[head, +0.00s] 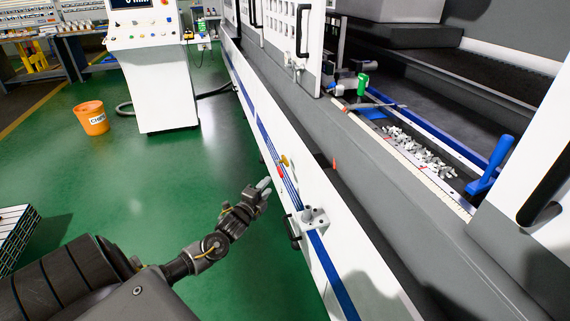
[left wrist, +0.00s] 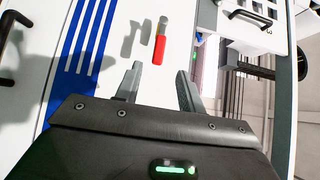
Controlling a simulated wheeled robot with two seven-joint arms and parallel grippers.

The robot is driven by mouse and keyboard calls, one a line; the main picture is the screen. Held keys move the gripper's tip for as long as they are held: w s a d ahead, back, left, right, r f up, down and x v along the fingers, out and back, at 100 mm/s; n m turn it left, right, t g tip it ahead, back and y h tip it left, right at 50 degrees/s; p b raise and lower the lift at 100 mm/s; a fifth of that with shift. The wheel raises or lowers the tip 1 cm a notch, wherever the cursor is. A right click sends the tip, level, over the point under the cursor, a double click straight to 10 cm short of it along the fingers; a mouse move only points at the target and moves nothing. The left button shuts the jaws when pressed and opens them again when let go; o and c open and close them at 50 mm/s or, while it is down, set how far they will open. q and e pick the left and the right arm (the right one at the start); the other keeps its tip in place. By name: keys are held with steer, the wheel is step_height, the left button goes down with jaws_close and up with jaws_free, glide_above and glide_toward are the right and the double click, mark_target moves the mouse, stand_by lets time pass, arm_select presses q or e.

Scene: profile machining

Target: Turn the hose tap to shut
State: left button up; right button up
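The hose tap shows as a small red lever (head: 281,173) on the white machine front in the head view, close to a brass-coloured piece (head: 284,160). In the left wrist view the red lever (left wrist: 160,49) has a grey metal end and stands ahead of the fingers, apart from them. My left gripper (head: 264,184) is just to the left of the lever in the head view. In the left wrist view its two fingers (left wrist: 159,78) are spread with nothing between them. My right gripper is in neither view.
A grey bracket (head: 315,217) and a black handle (head: 292,232) stick out of the machine front nearby. An orange bucket (head: 91,118) stands on the green floor by a white control cabinet (head: 160,90). The floor left of the machine is mostly clear.

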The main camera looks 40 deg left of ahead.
mark_target(279, 173)
arm_select(q)
steer(key=w, duration=0.3)
steer(key=w+a, duration=0.1)
steer(key=w, duration=0.3)
steer(key=w+a, duration=0.1)
steer(key=w, duration=0.2)
steer(key=shift+w, duration=0.25)
jaws_close()
